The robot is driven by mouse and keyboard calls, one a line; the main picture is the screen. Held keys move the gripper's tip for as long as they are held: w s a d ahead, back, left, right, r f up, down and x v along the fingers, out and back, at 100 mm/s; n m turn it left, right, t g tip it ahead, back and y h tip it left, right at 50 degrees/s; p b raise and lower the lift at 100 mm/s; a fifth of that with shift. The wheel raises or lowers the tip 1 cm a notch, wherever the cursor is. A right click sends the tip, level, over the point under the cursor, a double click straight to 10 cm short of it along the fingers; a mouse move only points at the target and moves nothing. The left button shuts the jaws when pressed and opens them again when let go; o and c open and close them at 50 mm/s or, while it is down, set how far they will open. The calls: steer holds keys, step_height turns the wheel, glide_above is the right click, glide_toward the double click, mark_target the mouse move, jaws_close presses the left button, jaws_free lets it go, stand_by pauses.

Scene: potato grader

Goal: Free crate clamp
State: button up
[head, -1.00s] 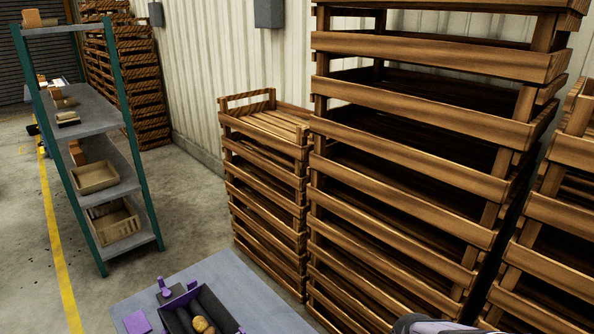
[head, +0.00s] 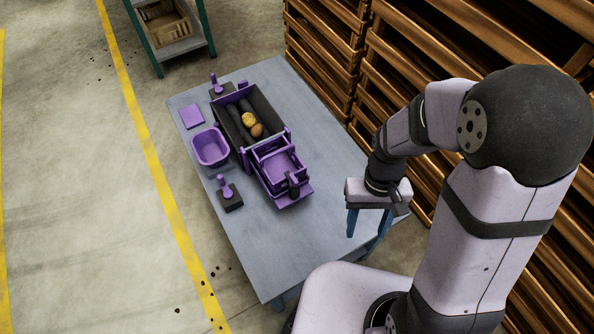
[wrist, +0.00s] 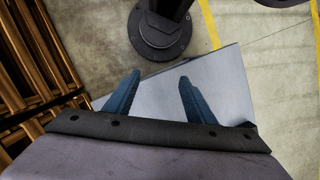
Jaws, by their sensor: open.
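A purple crate (head: 277,168) sits at the front end of the dark grader trough (head: 268,104) on the table. A purple and dark upright part (head: 293,182), which may be the clamp, stands at the crate's near right corner; its exact state is too small to tell. Two purple levers on dark bases stand on the table, one at the trough's far end (head: 222,86) and one near the left edge (head: 228,192). My gripper (head: 368,226) is open and empty, fingers down, near the table's right edge, well right of the crate. Its blue fingers also show in the wrist view (wrist: 160,78).
Potatoes (head: 252,124) lie in the trough. A purple bin (head: 210,147) and a flat purple plate (head: 191,116) are left of it. The grey table (head: 275,245) is clear in front. Stacked wooden crates (head: 420,150) stand close behind the table's right side.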

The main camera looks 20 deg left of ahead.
steer(key=w+a+f, duration=0.4)
steer(key=w+a, duration=0.1)
steer(key=a, duration=0.1)
steer(key=m+y, duration=0.4)
steer(key=m, duration=0.7)
glide_toward(294, 178)
steer(key=shift+s+a+f+m+b, duration=0.1)
steer(key=shift+a+f+m+b, duration=0.15)
steer(key=shift+f+m, duration=0.2)
steer(key=shift+p+x, duration=0.6)
steer(key=shift+x, duration=2.95)
steer(key=shift+d, duration=0.1)
steer(key=c, duration=1)
